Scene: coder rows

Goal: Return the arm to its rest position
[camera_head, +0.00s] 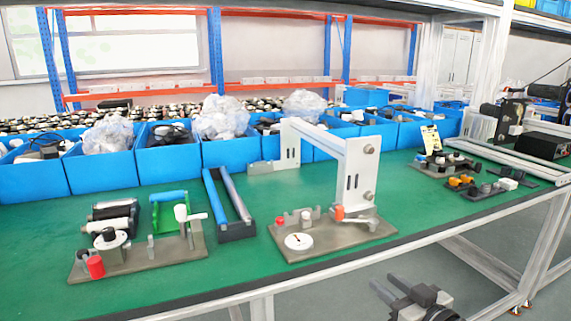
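My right gripper (384,281) shows at the bottom edge of the head view, right of centre. It is below and in front of the green-topped workbench (240,271), over the grey floor. Its two dark fingers point up and to the left with a gap between them, and nothing is seen between them. The rest of my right arm is cut off by the frame's bottom edge. My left gripper and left arm are not in the picture.
Two fixtures, one on the left (140,262) and one in the middle (330,238), stand near the bench's front edge. Blue bins (105,172) line the back. Smaller fixtures (445,165) sit at the right. A metal bench leg (545,245) stands right of my gripper.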

